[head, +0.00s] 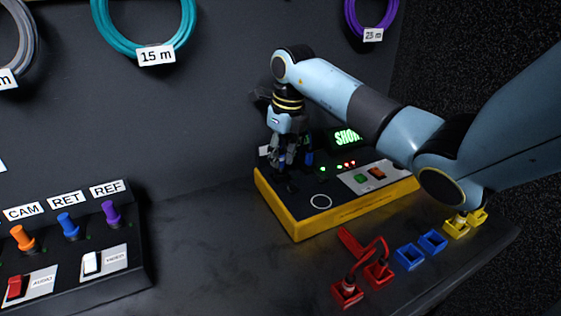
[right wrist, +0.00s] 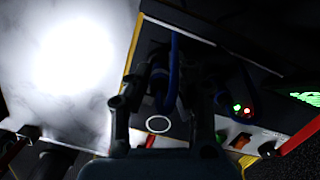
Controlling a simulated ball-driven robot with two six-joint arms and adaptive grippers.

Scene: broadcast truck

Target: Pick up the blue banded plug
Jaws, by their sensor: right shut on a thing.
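My right gripper (head: 290,172) points down over the left part of the yellow-edged control box. In the right wrist view its two fingers (right wrist: 160,108) stand either side of a dark plug with blue on it, the blue banded plug (right wrist: 158,82), and it is shut on it. A blue cable (right wrist: 173,65) runs up from the plug. In the head view the fingers mostly hide the plug, and a bit of blue (head: 309,158) shows beside them. I cannot tell whether the plug touches the box top. My left gripper is not in view.
The control box (head: 330,218) has a green lit display (head: 347,138), lit buttons and a white ring (head: 320,201). Red, blue (head: 409,257) and yellow sockets stand in front, with a red cable looped. A switch panel (head: 110,262) is at left. The bench between is clear.

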